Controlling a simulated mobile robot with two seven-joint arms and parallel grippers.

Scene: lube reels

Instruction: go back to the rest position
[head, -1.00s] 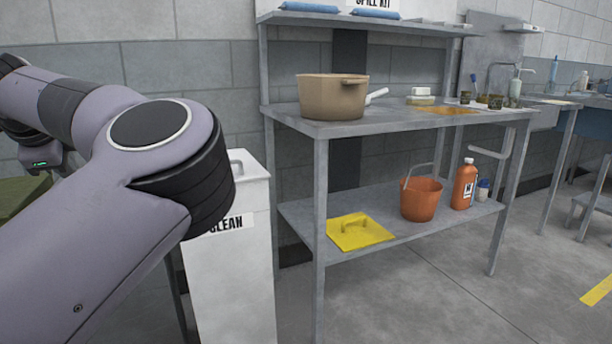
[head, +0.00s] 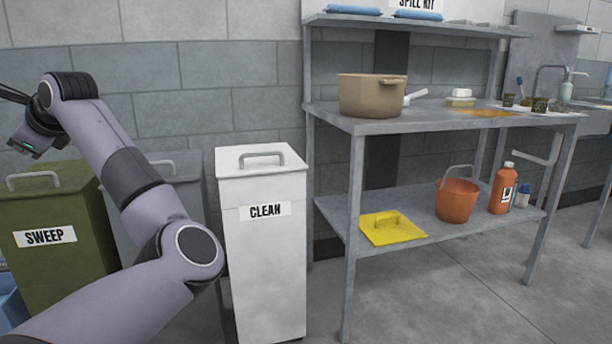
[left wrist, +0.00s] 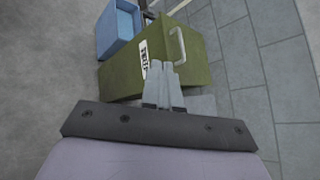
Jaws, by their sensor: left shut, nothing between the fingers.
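My left arm reaches in from the lower left of the head view, bent at the elbow, with its wrist end up at the left edge. The fingers of my left gripper (left wrist: 162,70) show in the left wrist view. They are together with nothing between them, and in that picture they overlap the green SWEEP bin (left wrist: 125,62). I cannot tell the distance to it. My right gripper is in neither view.
The SWEEP bin (head: 50,270) and a white CLEAN bin (head: 262,262) stand beside my left arm, with a grey bin partly hidden between. A steel table (head: 400,125) at right holds a brown pot (head: 372,97). An orange bucket (head: 457,203) sits on its lower shelf.

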